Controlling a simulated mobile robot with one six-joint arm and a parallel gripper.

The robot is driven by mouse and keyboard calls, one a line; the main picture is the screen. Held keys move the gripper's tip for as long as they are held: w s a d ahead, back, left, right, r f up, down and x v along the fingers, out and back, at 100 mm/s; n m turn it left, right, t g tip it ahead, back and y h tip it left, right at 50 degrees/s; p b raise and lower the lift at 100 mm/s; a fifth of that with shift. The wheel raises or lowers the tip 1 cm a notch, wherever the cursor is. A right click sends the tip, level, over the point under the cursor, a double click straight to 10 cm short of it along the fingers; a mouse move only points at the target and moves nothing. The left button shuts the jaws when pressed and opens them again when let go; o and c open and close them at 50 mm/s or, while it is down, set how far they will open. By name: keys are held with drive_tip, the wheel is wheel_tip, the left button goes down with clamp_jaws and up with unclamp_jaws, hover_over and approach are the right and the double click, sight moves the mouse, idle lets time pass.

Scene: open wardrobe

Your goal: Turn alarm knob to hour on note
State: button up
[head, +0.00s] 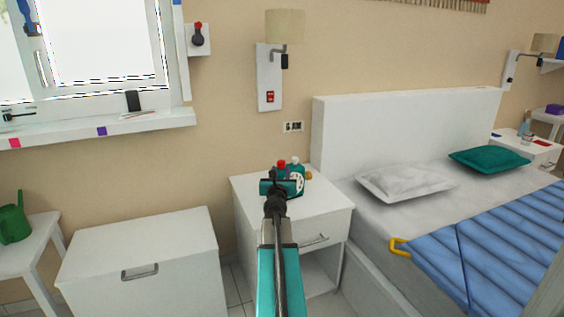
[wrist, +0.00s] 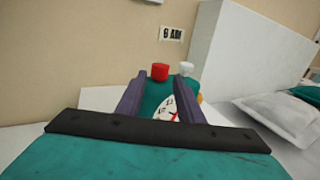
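A teal alarm clock (head: 299,178) with a white round dial (wrist: 167,109) stands on the white nightstand (head: 318,208). It has a red knob (wrist: 160,72) and a white knob (wrist: 186,68) on top. An orange-yellow knob (head: 308,175) sticks out at its right side, mostly hidden behind a finger in the wrist view. The note (wrist: 172,34) on the wall behind reads "6 AM". My gripper (wrist: 161,84) is open in front of the clock, its two purple fingers apart with part of the clock showing between them. I cannot tell whether they touch it.
A bed (head: 425,190) with a tall white headboard (head: 405,125) stands right of the nightstand. A white chest (head: 140,262) is at the left. A wall lamp (head: 284,26) hangs above the nightstand. The nightstand top left of the clock looks clear.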

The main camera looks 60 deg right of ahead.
drive_tip(key=shift+x, duration=5.5)
drive_tip(key=c, duration=0.8)
